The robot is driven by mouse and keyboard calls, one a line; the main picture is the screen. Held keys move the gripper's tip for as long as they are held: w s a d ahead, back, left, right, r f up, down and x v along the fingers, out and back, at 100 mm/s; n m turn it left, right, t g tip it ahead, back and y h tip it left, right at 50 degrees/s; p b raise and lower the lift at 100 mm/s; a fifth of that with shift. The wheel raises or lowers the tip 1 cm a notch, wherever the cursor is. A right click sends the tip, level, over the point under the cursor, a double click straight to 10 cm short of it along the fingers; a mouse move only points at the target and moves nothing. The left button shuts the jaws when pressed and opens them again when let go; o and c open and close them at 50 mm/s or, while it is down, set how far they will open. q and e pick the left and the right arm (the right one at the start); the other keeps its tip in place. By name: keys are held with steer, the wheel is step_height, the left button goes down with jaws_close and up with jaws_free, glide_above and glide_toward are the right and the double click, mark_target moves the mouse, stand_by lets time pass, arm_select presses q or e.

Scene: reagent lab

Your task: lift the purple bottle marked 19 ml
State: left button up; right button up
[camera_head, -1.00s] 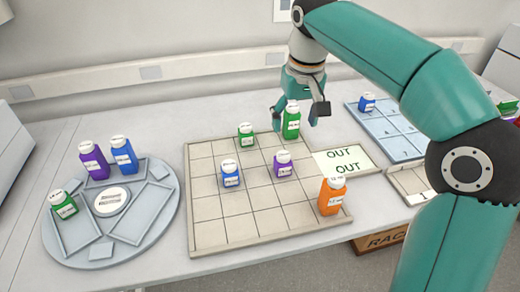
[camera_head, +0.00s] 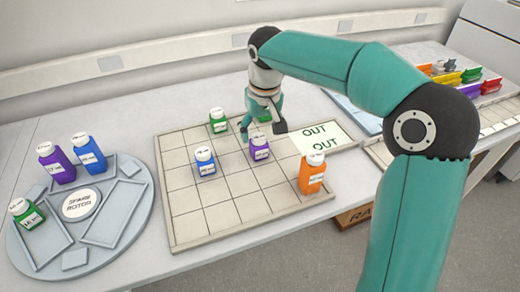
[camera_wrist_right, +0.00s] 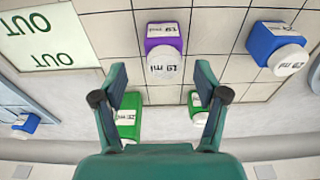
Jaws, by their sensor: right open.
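The purple bottle (camera_head: 259,149) with a white cap stands upright on the gridded board (camera_head: 185,201). In the right wrist view its cap and label read 19 ml, and this bottle (camera_wrist_right: 163,48) lies ahead of the fingers, in line with the gap between them. My right gripper (camera_head: 262,127) is open and empty, just behind and above the purple bottle in the head view. In the right wrist view both fingers of the gripper (camera_wrist_right: 160,75) are spread, apart from the bottle. My left gripper is not in view.
Green bottles (camera_head: 218,122) (camera_wrist_right: 127,112) stand close by, one partly hidden behind my right gripper. A blue bottle (camera_head: 205,162) is left of the purple one, an orange bottle (camera_head: 311,174) nearer right. Another purple bottle (camera_head: 57,164) stands on the round rotor (camera_head: 128,166).

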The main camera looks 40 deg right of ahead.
mark_target(260, 138)
steer(key=f, duration=0.5)
steer(key=shift+w+a, duration=0.15)
steer(key=shift+a, duration=0.05)
steer(key=shift+c, duration=0.3)
steer(key=c, duration=1.1)
steer(key=shift+r, duration=0.15)
steer(key=shift+c, duration=0.2)
